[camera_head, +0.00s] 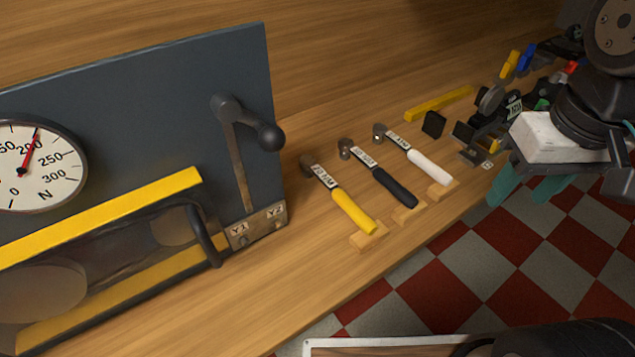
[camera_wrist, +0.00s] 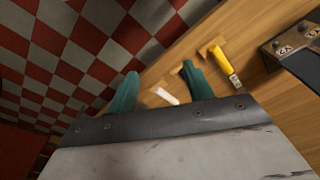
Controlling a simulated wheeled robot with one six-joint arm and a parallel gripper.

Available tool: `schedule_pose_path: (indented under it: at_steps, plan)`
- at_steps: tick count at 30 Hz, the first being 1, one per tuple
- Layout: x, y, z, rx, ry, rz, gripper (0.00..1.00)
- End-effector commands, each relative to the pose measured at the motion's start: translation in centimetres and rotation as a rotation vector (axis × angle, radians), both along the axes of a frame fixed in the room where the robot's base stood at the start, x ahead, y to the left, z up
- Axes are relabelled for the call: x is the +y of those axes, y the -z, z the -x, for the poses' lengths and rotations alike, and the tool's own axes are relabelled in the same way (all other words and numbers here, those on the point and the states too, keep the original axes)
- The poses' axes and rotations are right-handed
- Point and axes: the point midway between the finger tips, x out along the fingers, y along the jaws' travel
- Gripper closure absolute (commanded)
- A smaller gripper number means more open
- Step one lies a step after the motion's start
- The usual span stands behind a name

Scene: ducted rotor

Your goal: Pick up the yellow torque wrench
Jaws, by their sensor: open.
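The yellow torque wrench (camera_head: 349,206) lies on the wooden bench, nearest the grey panel, its handle end on a small wooden block and its metal head toward the back. A label sits on its shaft. In the wrist view its yellow handle (camera_wrist: 219,61) shows at the upper right, beyond my right finger. My gripper (camera_head: 520,190) is open and empty, off to the right at the bench's front edge, well apart from the wrench. Its two teal fingers (camera_wrist: 158,91) are spread in the wrist view, with a white handle (camera_wrist: 164,96) visible between them.
A black-handled wrench (camera_head: 388,182) and a white-handled wrench (camera_head: 425,164) lie right of the yellow one. The grey panel (camera_head: 150,110) with a gauge and lever (camera_head: 243,150) stands left. Assorted tools and a yellow bar (camera_head: 439,104) lie farther right. Checkered floor (camera_head: 455,265) is in front.

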Motion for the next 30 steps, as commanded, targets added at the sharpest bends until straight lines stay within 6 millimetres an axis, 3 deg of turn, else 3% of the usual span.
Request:
schedule_pose_path:
  at_steps: [8,15,22,30]
  plan:
    - [5.6,2.9,-8.2,0.05,-0.203,0.007,0.49]
    - [12.6,8.2,-14.2,0.081,-0.382,0.017,0.49]
    - [18.4,13.5,-17.0,0.1,-0.508,0.027,0.49]
    - [20.4,16.5,-17.7,0.107,-0.553,0.031,0.49]
